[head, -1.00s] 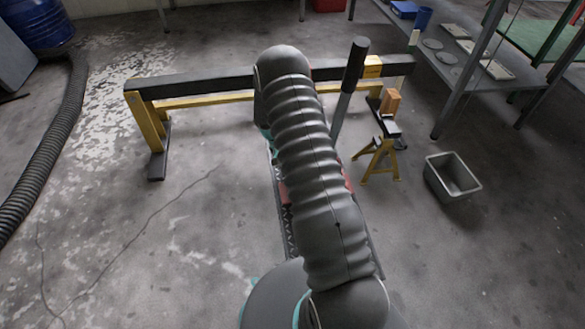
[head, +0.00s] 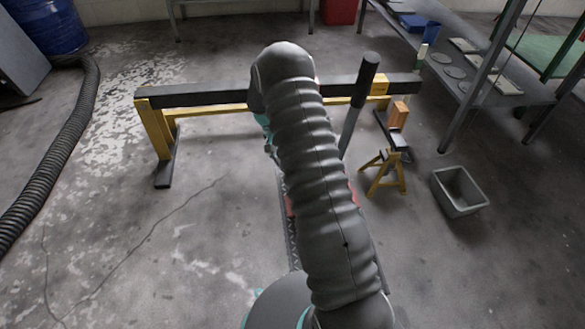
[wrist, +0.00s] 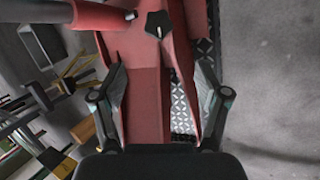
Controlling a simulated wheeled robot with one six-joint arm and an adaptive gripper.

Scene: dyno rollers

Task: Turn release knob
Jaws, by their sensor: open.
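A black star-shaped knob (wrist: 160,24) sits on the red body (wrist: 140,75) of a floor jack, near the top of the wrist view. My gripper (wrist: 160,75) is open and empty, its two dark fingers spread on either side of the red body, with the knob ahead of and between the fingertips. I cannot tell whether a finger touches the body. In the head view my arm hides the knob and gripper; a red piece of the jack (head: 354,193) shows beside the arm. A dark upright handle (head: 359,105) stands to its right.
A black-and-yellow beam frame (head: 205,95) stands behind. A yellow stand (head: 385,178), a grey bin (head: 462,205) and a metal shelf (head: 480,85) are at right. A ribbed hose (head: 60,150) lies at left. The floor at left centre is clear.

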